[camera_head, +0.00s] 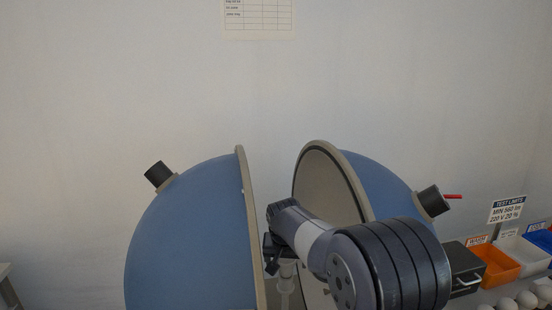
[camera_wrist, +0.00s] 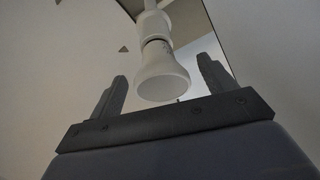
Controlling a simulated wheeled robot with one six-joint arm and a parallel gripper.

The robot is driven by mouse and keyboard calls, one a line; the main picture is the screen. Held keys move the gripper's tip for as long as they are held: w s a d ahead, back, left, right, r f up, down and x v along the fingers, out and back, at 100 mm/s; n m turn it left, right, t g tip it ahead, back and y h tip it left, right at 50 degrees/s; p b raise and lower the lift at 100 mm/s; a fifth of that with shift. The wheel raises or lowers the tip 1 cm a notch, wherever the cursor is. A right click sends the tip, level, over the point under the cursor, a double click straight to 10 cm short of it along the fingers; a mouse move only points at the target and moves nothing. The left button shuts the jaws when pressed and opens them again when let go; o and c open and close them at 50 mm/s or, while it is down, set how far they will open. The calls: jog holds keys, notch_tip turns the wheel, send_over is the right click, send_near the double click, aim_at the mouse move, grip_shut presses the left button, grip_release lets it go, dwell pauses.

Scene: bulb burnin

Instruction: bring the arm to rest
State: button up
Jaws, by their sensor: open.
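My gripper (camera_wrist: 161,70) is open, with its two dark fingers spread apart in the wrist view. A white reflector bulb (camera_wrist: 161,75) shows in the gap between the fingers, its wide face toward the camera and its neck joined to a white holder (camera_wrist: 153,22). I see no finger touching it; how deep it lies between them I cannot tell. In the head view my gripper (camera_head: 272,240) is between the two halves of an opened blue sphere, the left half (camera_head: 195,240) and the right half (camera_head: 385,190). My arm hides part of the right half.
At the right stand an orange bin (camera_head: 498,262), a white bin (camera_head: 525,252), a blue bin (camera_head: 541,239) and a dark box (camera_head: 464,266) with a handle. Several white bulbs (camera_head: 526,299) lie below them. A test limits sign (camera_head: 507,209) stands behind. Free air lies above the sphere.

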jog(key=shift+m, duration=0.3)
